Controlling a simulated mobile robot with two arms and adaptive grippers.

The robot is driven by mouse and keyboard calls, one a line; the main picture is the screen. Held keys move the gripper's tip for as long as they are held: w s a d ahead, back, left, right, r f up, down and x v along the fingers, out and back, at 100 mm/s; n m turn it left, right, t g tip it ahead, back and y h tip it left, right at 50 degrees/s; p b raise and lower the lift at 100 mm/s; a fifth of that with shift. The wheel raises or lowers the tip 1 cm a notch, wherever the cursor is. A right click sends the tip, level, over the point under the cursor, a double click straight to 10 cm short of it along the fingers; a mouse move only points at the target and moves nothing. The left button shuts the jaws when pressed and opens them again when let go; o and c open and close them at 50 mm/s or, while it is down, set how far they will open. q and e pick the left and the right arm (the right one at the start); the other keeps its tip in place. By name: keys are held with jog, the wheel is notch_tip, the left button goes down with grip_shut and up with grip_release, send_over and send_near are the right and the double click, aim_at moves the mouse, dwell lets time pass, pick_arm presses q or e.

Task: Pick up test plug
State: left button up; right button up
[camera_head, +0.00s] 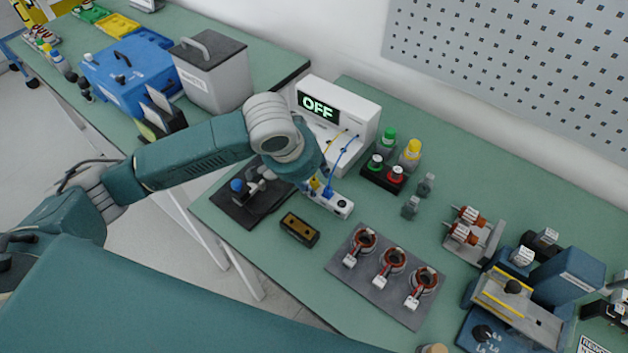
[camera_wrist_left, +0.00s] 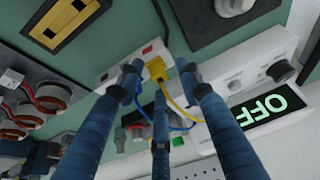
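The yellow test plug (camera_wrist_left: 157,69) sits at the white socket block (camera_wrist_left: 118,72), with a yellow wire running from it toward the tester. The block also shows in the head view (camera_head: 339,208), partly under my left wrist. My left gripper (camera_wrist_left: 160,72) is open, its fingers spread on either side of the yellow plug. No closed grip on the plug shows. In the head view the fingers are mostly hidden by the wrist. My right gripper is not in view.
The white tester (camera_head: 355,103) reading OFF stands behind my left gripper. A black fixture (camera_head: 232,207) is to the left, a dark box with a brown top (camera_head: 299,229) in front, and a grey plate (camera_head: 343,275) with several copper coils to the right.

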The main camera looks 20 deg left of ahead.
aim_at(312, 180)
pick_arm(q)
jog(key=shift+w, duration=0.1)
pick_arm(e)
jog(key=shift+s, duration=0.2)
pick_arm(q)
jog(key=c, duration=0.9)
jog(key=shift+o, duration=0.2)
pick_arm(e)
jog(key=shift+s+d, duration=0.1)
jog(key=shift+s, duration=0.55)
pick_arm(q)
jog(key=shift+r, duration=0.1)
jog(key=shift+r, duration=0.55)
jog(key=shift+c, duration=0.2)
notch_tip(312, 180, up, 19)
jog(key=shift+f, duration=0.15)
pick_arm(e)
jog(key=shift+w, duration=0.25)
pick_arm(q)
jog(key=shift+p, duration=0.65)
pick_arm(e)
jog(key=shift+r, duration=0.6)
